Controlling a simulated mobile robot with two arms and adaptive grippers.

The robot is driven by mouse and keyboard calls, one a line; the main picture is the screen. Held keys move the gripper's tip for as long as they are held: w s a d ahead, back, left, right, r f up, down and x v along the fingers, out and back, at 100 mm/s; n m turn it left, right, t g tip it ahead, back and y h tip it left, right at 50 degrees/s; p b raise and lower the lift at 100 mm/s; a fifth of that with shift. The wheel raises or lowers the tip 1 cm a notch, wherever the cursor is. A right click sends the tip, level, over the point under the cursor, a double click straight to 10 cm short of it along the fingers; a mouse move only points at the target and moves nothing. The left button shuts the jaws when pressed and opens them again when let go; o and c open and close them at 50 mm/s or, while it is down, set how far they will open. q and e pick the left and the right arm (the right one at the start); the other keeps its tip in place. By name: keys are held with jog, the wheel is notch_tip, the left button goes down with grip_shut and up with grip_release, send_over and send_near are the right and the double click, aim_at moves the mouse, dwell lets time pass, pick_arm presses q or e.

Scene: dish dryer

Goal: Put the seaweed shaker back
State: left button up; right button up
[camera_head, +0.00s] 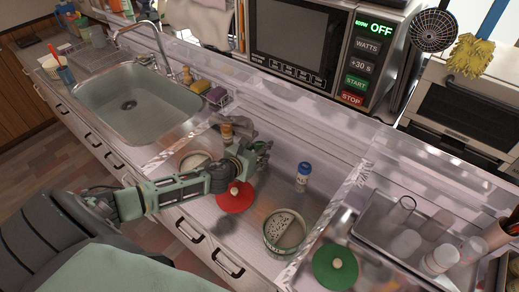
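A small white bottle with a blue cap (303,177) stands upright on the counter right of centre; it looks like a shaker, but its label is too small to read. My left gripper (264,157) reaches in from the left, a little above the counter and to the left of this bottle, apart from it. Its fingers are too small and seen too much from the side to tell if they are open or shut. No held object shows in it. My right gripper is not in view.
A red lid (235,198) lies under my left wrist. A round container with a speckled top (284,231) stands in front of the bottle, and a green lid (335,267) lies to its right. A metal tray (378,222) with glasses is at right, the sink (140,105) at left, the microwave (300,45) behind.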

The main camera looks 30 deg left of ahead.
pick_arm(q)
jog(key=o, duration=0.4)
jog(key=shift+r, duration=0.1)
jog(key=shift+r, duration=0.15)
jog(key=shift+b+v, duration=0.3)
jog(key=shift+v, duration=5.7)
